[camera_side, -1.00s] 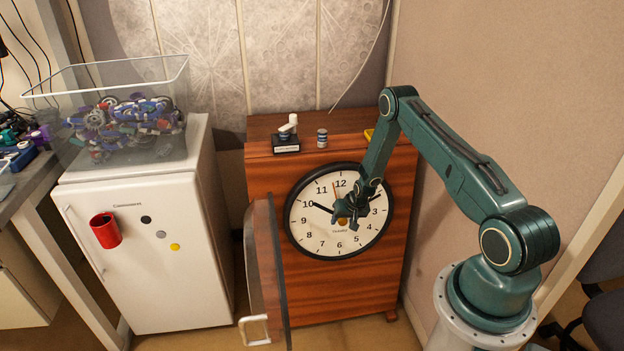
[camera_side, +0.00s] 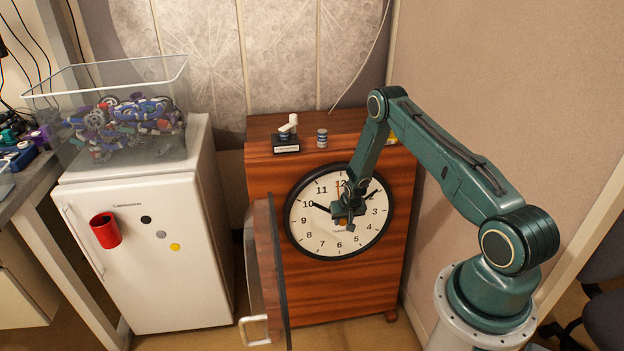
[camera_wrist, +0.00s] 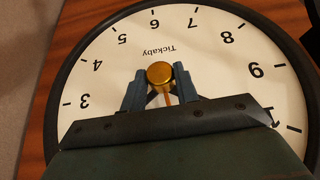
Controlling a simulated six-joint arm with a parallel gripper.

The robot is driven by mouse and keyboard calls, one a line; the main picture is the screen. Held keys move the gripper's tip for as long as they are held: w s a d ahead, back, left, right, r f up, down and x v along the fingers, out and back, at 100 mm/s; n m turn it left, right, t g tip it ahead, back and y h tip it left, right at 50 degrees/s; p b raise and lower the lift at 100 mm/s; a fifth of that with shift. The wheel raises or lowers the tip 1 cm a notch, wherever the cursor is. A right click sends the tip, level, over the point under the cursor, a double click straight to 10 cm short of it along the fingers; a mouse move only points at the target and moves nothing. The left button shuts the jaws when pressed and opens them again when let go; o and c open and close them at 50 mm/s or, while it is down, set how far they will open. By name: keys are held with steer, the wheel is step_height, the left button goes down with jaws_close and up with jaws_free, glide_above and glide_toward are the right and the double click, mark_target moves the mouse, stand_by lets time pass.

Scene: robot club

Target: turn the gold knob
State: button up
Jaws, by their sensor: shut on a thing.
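The gold knob (camera_wrist: 160,73) sits at the centre of the clock's white dial (camera_wrist: 110,65). In the wrist view the dial appears upside down, with the knob between my gripper's two fingers. My gripper (camera_wrist: 160,84) is shut on the knob. In the side view my gripper (camera_side: 344,219) is at the middle of the clock face (camera_side: 318,235) and hides most of the knob. The black hour and minute hands show on either side of my gripper, pointing near 10 and 2. A thin orange hand runs from the knob in the wrist view.
The clock's glass door (camera_side: 264,265) stands open at left. A small trophy (camera_side: 287,135) and a striped can (camera_side: 322,138) stand on the wooden cabinet (camera_side: 285,185). A white fridge (camera_side: 140,250) with a clear bin (camera_side: 165,95) stands further left.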

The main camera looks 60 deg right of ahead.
steer(key=g+h, duration=0.1)
steer(key=n+g+h, duration=0.1)
steer(key=h, duration=0.1)
steer(key=n+g+h, duration=0.1)
steer(key=shift+w+a+f+g+h, duration=0.15)
steer(key=shift+w+a+g+h, duration=0.15)
steer(key=shift+w+a+g, duration=0.1)
steer(key=h, duration=0.1)
steer(key=n+g+h, duration=0.2)
steer(key=shift+a+f+h, duration=0.15)
steer(key=shift+f+h, duration=0.1)
steer(key=shift+h, duration=0.05)
steer(key=shift+n+g+h, duration=0.5)
steer(key=shift+h, duration=0.5)
steer(key=o, duration=1)
steer(key=shift+r+m+t+y, duration=0.15)
steer(key=shift+m+t+y, duration=0.25)
steer(key=shift+y, duration=0.7)
